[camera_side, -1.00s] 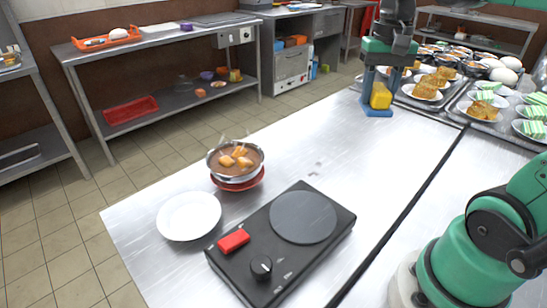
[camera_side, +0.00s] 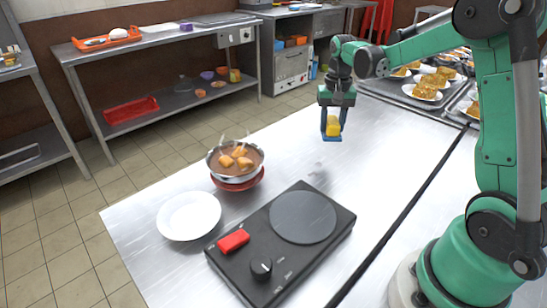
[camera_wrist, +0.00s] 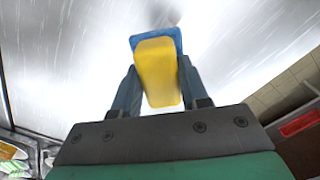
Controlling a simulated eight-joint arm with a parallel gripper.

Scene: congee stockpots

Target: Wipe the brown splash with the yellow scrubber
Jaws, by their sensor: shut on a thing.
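My gripper (camera_side: 332,115) is shut on the yellow scrubber (camera_side: 333,127), which has a blue base at its lower end. It holds the scrubber above the metal table, with a gap beneath. In the wrist view, the scrubber (camera_wrist: 158,72) sits between the two fingers of my gripper (camera_wrist: 157,88), yellow part nearest the camera and blue base beyond. A small, faint greyish mark (camera_side: 317,166) lies on the table below and left of the scrubber; I cannot tell its brown colour clearly. A blurred dark patch (camera_wrist: 165,16) shows just beyond the blue base.
A bowl of brown food (camera_side: 236,158) and a white plate (camera_side: 189,215) are at the left. Trays of food (camera_side: 430,98) are at the back right. The table's middle is clear.

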